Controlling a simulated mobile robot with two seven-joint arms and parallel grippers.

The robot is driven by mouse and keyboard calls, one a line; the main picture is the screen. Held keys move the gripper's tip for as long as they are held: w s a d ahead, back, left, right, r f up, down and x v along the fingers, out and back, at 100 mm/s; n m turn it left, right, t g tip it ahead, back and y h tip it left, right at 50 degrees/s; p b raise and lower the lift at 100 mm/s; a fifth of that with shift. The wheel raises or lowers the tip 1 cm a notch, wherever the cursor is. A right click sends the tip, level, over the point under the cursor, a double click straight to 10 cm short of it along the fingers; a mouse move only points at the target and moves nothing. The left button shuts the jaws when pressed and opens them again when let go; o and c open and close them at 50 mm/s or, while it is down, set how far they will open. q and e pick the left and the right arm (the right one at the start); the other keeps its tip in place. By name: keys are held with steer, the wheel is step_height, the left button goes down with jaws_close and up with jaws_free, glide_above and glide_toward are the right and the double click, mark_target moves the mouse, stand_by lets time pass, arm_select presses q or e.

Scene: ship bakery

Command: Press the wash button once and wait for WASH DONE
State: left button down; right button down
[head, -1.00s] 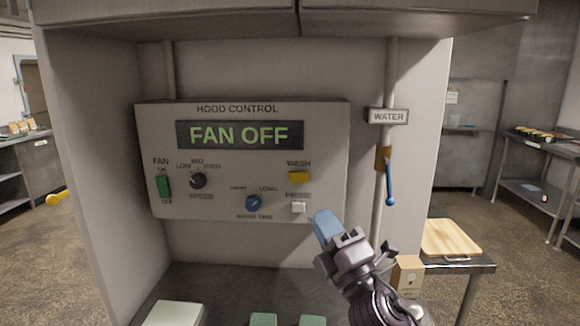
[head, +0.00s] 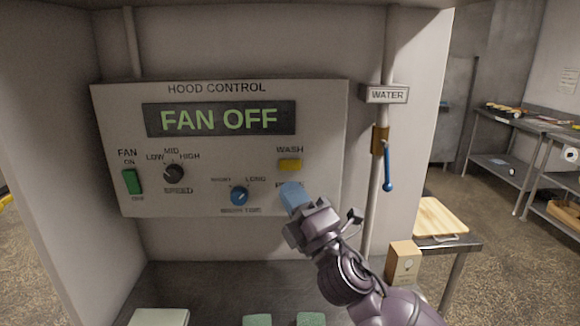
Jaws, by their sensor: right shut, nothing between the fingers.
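The hood control panel (head: 320,150) is on the wall, and its display (head: 220,119) reads FAN OFF. The yellow wash button (head: 290,165) sits under the WASH label at the panel's right. My right gripper (head: 290,190) is shut and empty, with its blue fingertips just below the wash button in the picture. Whether they touch the panel, I cannot tell. They cover the white button below the yellow one. My left gripper is not in view.
A water pipe with a blue lever (head: 388,168) stands to the right. A small box (head: 403,262) and a cutting board (head: 438,217) are at lower right.

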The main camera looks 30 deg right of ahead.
mark_target(290, 165)
steer(key=w+d+b, duration=0.1)
steer(key=w+d, duration=0.3)
steer(key=w, duration=0.2)
steer(key=shift+w, duration=0.25)
stand_by(1.0)
stand_by(0.7)
steer(key=shift+w, duration=0.1)
steer(key=shift+w+d, duration=0.25)
steer(key=shift+w, duration=0.05)
stand_by(0.3)
